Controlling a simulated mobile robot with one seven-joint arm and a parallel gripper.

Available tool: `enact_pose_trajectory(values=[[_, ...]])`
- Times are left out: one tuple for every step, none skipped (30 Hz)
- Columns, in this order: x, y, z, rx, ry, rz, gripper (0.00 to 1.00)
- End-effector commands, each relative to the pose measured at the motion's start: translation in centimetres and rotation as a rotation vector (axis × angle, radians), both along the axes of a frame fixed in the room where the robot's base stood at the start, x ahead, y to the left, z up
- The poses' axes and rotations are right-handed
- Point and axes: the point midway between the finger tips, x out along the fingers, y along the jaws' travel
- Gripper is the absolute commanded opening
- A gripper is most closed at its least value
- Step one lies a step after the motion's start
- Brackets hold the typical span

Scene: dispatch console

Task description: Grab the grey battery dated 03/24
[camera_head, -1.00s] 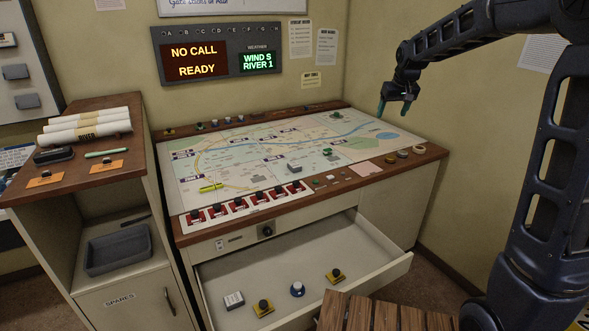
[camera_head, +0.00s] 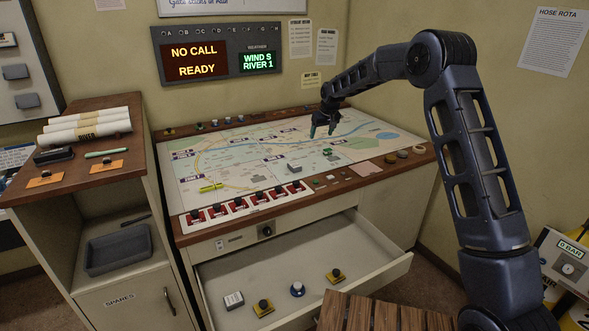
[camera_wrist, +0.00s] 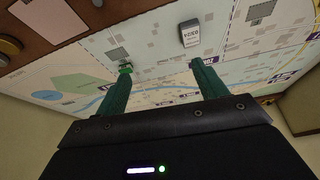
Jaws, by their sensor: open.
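A small grey battery (camera_head: 294,169) lies on the map table (camera_head: 240,160), towards its front middle. In the wrist view the grey battery (camera_wrist: 190,33) shows a white label with dark print that looks like 03/24. My gripper (camera_head: 322,131) is open and empty above the map, behind and right of the battery in the head view. In the wrist view its green fingers (camera_wrist: 160,68) are apart, with the battery beyond the right fingertip. A second small grey-and-white block (camera_head: 233,299) lies in the open drawer; its print is too small to read.
The open drawer (camera_head: 370,278) juts out below the map, holding several knobs. A row of red switches (camera_head: 240,204) lines the map's front edge. A yellow marker (camera_head: 211,188) and a small green piece (camera_head: 327,152) lie on the map. A cabinet (camera_head: 120,190) stands at left.

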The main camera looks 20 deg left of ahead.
Motion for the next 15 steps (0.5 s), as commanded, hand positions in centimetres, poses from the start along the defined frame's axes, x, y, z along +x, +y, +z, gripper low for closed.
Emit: enact_pose_trajectory(values=[[0.2,1.6,-1.5,-0.001,0.004,0.014,0.71],[0.4,2.4,-2.1,0.001,0.004,0.021,0.71],[0.5,3.5,-3.1,0.001,0.005,0.031,0.71],[0.6,4.3,-3.8,0.002,0.006,0.038,0.71],[0.7,5.1,-4.5,0.002,0.007,0.046,0.71],[0.8,6.0,-5.4,0.003,0.007,0.054,0.71],[0.8,6.7,-6.0,0.004,0.007,0.059,0.71],[0.8,7.3,-6.6,0.004,0.007,0.065,0.71],[0.9,8.1,-7.3,0.006,0.007,0.072,0.71],[0.9,8.6,-7.7,0.007,0.007,0.076,0.71],[0.9,9.0,-8.2,0.007,0.007,0.08,0.71],[0.9,9.5,-8.6,0.007,0.007,0.084,0.71],[0.9,9.8,-8.9,0.008,0.007,0.087,0.71],[0.9,10.0,-9.1,0.009,0.007,0.088,0.71],[1.0,10.2,-9.4,0.009,0.007,0.09,0.71]])
